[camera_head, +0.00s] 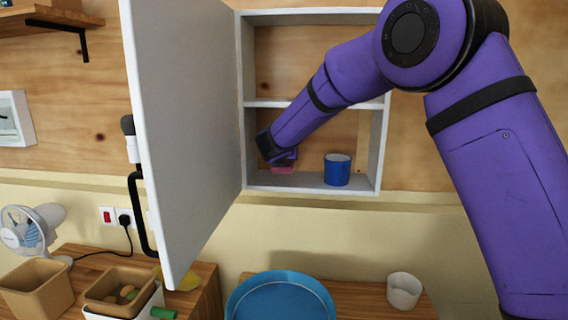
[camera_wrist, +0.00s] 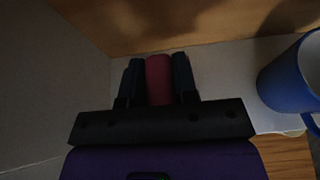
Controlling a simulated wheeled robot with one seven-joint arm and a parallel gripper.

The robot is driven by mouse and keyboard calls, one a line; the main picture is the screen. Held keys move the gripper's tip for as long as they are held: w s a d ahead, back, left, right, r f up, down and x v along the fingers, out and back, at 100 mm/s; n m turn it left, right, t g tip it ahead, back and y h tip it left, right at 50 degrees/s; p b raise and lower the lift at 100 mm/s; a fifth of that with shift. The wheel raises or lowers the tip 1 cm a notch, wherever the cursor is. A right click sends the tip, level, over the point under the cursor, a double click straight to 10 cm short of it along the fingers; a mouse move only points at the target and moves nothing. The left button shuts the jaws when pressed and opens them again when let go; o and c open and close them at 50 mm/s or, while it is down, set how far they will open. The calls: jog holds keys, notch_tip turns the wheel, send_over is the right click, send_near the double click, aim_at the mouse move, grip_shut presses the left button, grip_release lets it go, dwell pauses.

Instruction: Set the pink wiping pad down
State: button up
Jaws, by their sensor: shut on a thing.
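The pink wiping pad (camera_wrist: 158,80) is between the two dark fingers of my gripper (camera_wrist: 159,82) in the wrist view. The fingers are shut on its sides. In the head view a small part of the pad (camera_head: 283,169) shows at the lower shelf of the white wall cabinet (camera_head: 310,184), left of a blue mug. My gripper (camera_head: 284,160) is inside the lower compartment, near its left wall, and mostly hidden by my arm. The pad is at or just above the shelf board; I cannot tell whether it touches.
The blue mug (camera_head: 337,169) stands right of my gripper; it also shows in the wrist view (camera_wrist: 293,82). The cabinet door (camera_head: 185,130) is open at the left. Below are a blue round basin (camera_head: 280,299), a white cup (camera_head: 404,290) and tan bins (camera_head: 37,290).

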jog(key=shift+w+d, duration=0.1)
jog(key=shift+w, duration=0.5)
jog(key=shift+w+f, duration=0.15)
jog(key=shift+f, duration=0.75)
jog(key=shift+w+f, duration=0.1)
jog(key=shift+f, duration=0.75)
jog(key=shift+f, duration=0.15)
jog(key=o, duration=0.9)
